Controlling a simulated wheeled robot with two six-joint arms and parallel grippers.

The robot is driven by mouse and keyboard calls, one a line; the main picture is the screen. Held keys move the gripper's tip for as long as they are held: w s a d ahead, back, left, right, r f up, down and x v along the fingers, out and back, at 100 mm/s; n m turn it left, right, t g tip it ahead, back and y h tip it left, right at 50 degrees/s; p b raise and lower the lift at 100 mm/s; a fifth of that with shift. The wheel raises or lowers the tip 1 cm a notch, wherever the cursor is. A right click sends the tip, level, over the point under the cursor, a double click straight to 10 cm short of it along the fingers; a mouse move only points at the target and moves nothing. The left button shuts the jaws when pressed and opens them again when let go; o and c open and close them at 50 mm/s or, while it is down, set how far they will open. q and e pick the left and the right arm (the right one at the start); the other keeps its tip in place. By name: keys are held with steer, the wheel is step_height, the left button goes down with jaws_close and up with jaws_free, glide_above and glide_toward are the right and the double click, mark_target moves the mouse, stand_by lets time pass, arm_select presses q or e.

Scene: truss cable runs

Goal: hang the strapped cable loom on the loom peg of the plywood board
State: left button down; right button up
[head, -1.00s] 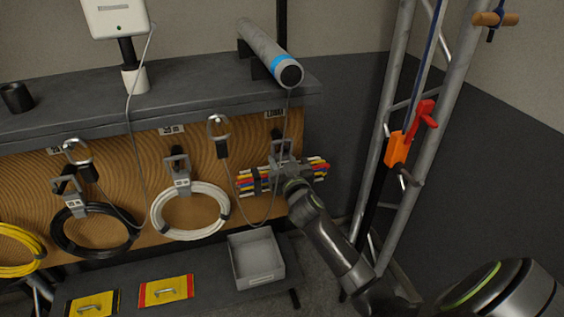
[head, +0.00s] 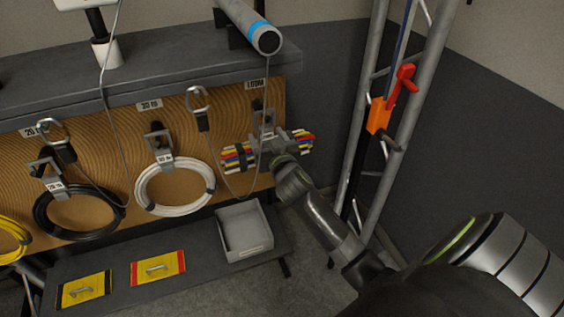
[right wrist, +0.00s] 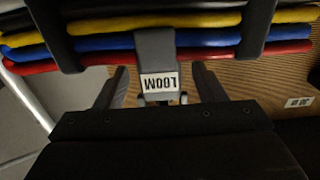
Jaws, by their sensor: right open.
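The strapped cable loom (head: 239,157), a bundle of red, blue, yellow, white and black cables with dark straps, is level against the plywood board (head: 104,133) below the LOOM label. Its grey hanger (head: 265,120) rises to the loom peg; peg contact is too small to tell. My right gripper (head: 276,146) is in front of the loom. My left gripper is out of view.
White (head: 142,187) and black (head: 42,213) cable coils hang to the left. A thin grey cable droops beside the loom. A grey tray (head: 245,232) sits on the lower shelf. A metal truss (head: 417,105) with an orange-red clamp (head: 379,115) stands right of my arm.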

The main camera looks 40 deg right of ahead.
steer(key=v, duration=1.6)
step_height(320, 180, down, 17)
steer(key=d+n+g+y, duration=0.1)
steer(key=g, duration=0.3)
steer(key=s+f+n+g+y+p, duration=0.15)
steer(key=s+f, duration=0.25)
steer(key=f, duration=0.5)
steer(key=s+f+m+g+b, duration=0.1)
steer(key=s+f+g, duration=0.3)
steer(key=f, duration=0.6)
steer(key=s+f+g, duration=0.2)
steer(key=s+f, duration=0.3)
steer(key=s, duration=0.5)
steer(key=s+a+f+g+p, duration=0.1)
steer(key=s+f+g, duration=0.1)
steer(key=s+f, duration=0.4)
steer(key=s+f+g, duration=0.2)
steer(key=s+f, duration=0.4)
steer(key=s, duration=0.8)
steer(key=shift+s+a+n+g+y+p, duration=0.25)
steer(key=shift+s+n+g+y+p, duration=0.1)
steer(key=shift+y+p, duration=0.1)
steer(key=shift+w, duration=0.1)
